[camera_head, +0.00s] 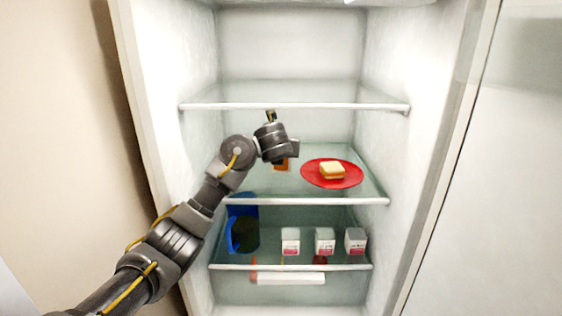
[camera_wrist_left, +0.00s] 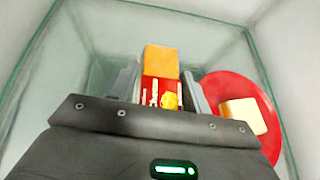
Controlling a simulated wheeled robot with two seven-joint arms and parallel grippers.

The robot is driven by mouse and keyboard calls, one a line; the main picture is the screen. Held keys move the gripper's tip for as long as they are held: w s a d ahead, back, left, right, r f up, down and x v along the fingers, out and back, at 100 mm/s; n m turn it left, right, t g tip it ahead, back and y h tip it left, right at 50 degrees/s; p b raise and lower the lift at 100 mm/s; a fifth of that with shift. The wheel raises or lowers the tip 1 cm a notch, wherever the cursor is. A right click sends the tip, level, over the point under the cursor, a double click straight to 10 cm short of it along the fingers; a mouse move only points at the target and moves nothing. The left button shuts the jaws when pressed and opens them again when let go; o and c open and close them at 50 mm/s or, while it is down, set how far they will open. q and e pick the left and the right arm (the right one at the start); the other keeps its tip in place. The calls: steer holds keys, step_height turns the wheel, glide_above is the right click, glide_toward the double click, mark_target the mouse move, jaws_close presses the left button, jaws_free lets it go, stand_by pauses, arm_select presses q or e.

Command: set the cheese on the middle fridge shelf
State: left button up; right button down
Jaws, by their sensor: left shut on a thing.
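The cheese (camera_wrist_left: 161,62) is an orange block with a red label, and it sits between the fingers of my left gripper (camera_wrist_left: 166,95) in the wrist view. In the head view, my left gripper (camera_head: 286,158) reaches into the fridge over the middle shelf (camera_head: 300,201), and a bit of the orange cheese (camera_head: 281,167) shows below it. My left gripper is shut on the cheese. Whether the cheese touches the shelf glass cannot be told. My right gripper is not in view.
A red plate (camera_head: 312,178) with a sandwich (camera_head: 332,170) stands right of the gripper on the same shelf. The upper shelf (camera_head: 300,106) is empty. Below are a blue container (camera_head: 240,227) and several white cartons (camera_head: 324,241). The fridge door (camera_head: 500,180) stands at the right.

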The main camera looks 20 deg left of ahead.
arm_select(q)
step_height(320, 180, down, 3)
steer(key=shift+s+r+p, duration=0.1)
steer(key=shift+r+p, duration=0.05)
steer(key=shift+p, duration=0.6)
steer(key=shift+a+f, duration=0.1)
steer(key=shift+f, duration=0.25)
steer(key=o, duration=1.3)
steer(key=shift+c, duration=0.2)
steer(key=shift+s+d+r, duration=0.15)
steer(key=shift+s+d, duration=0.1)
steer(key=shift+s, duration=0.25)
steer(key=b+v, duration=0.1)
steer(key=v, duration=0.4)
steer(key=shift+s+r, duration=0.45)
steer(key=shift+s, duration=0.2)
